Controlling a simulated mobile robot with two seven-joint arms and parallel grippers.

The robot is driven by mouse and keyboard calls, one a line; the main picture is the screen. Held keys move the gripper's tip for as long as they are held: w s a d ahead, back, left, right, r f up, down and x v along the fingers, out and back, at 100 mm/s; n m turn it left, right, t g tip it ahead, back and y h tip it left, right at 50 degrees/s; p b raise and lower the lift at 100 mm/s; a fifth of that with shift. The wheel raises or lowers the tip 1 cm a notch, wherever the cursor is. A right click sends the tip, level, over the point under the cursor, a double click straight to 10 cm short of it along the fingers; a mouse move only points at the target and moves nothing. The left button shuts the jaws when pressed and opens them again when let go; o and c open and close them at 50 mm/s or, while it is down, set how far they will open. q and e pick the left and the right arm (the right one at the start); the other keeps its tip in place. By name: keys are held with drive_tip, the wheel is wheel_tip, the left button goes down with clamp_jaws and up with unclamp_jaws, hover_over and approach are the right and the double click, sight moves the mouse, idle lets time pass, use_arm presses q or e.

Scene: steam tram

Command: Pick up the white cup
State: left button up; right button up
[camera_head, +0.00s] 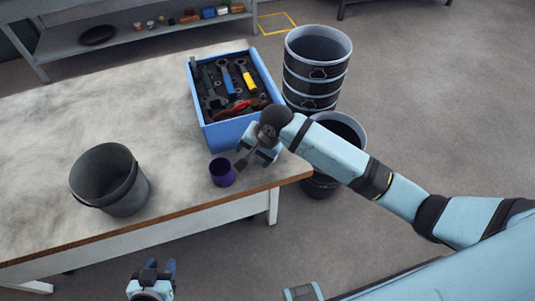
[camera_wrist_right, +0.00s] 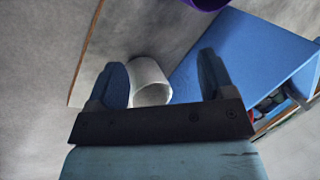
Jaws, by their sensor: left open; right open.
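The white cup (camera_wrist_right: 150,73) shows in the right wrist view, between the two fingers of my right gripper (camera_wrist_right: 160,66) and closer to the left one. In the head view, my right gripper (camera_head: 258,160) hangs over the table's right corner, open, and I cannot make out the white cup there. Whether the fingers touch the cup is unclear. My left gripper (camera_head: 152,274) is open and empty at the bottom of the head view, in front of the table.
A purple cup (camera_head: 222,173) stands just left of my right gripper. A blue toolbox (camera_head: 232,134) with tools is behind it. A dark bucket (camera_head: 105,183) stands on the table (camera_head: 60,135) at left. Black drums (camera_head: 316,75) stand on the floor beyond the right edge.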

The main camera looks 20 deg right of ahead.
drive_tip(key=w+d+r+m+g+h+b, duration=0.1)
drive_tip(key=w+d+r+m+g+h, duration=0.1)
drive_tip(key=w+d+r+m+h, duration=0.25)
drive_tip(key=shift+m+y, duration=0.25)
drive_tip(key=shift+y, duration=0.3)
drive_tip(key=f, duration=0.6)
drive_tip(key=shift+s+d+f, duration=0.1)
drive_tip(key=shift+d+f, duration=0.1)
drive_tip(key=shift+f, duration=0.1)
drive_tip(key=shift+d+f, duration=0.15)
drive_tip(key=shift+f, duration=1.2)
drive_tip(key=shift+d+f, duration=0.15)
drive_tip(key=shift+f, duration=1.15)
drive_tip(key=c, duration=0.7)
